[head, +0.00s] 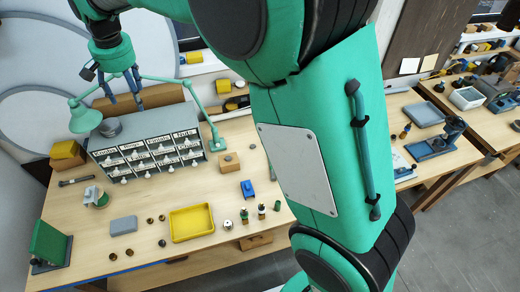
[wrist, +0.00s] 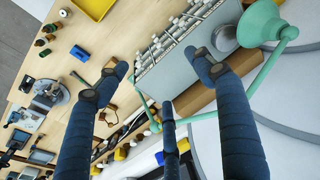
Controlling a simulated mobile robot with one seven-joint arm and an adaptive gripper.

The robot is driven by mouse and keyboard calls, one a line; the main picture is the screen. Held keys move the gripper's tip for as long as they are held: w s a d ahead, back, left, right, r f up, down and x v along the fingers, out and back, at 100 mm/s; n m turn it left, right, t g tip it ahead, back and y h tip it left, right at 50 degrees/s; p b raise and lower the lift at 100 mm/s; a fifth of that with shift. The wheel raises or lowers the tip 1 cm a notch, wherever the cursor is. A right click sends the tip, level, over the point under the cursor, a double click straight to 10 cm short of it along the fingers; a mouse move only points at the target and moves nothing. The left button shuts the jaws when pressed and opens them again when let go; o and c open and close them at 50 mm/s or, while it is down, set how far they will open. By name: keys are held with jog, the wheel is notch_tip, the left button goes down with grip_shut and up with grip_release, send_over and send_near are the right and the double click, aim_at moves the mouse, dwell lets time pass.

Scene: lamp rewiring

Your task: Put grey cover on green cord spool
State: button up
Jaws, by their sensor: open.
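My gripper (head: 122,97) is open and empty, above the drawer cabinet at the back left of the bench. Its spread dark blue fingers also show in the wrist view (wrist: 163,78). A round grey piece (head: 110,127) lies on the cabinet's top left, below my gripper, and shows in the wrist view (wrist: 226,38) beside a finger. A flat grey block (head: 123,225) lies at the front left of the bench. I cannot tell for sure which of these is the grey cover.
The labelled drawer cabinet (head: 148,156) has a green lamp (head: 85,117) at its left. A yellow tray (head: 191,222), several small fittings and a blue item (head: 248,189) occupy the front. Bare wood shows between them.

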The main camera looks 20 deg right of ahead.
jog(key=s+d+r+t, duration=0.1)
jog(key=s+d+r, duration=0.3)
jog(key=s+d, duration=0.6)
jog(key=s+d+r+t, duration=0.1)
jog(key=s+d+r, duration=0.45)
jog(key=d, duration=0.85)
jog(key=s+d+f+t, duration=0.1)
jog(key=s+d+f, duration=0.2)
jog(key=s+d, duration=0.4)
jog(key=s+d+f+h, duration=0.1)
jog(key=s+d+f, duration=0.3)
jog(key=s, duration=1.1)
jog(key=d, duration=0.3)
jog(key=shift+s+f+t, duration=0.15)
jog(key=shift+s+t, duration=0.05)
jog(key=shift+t, duration=0.2)
jog(key=shift+f, duration=0.1)
notch_tip(320, 180, down, 17)
jog(key=b, duration=1.7)
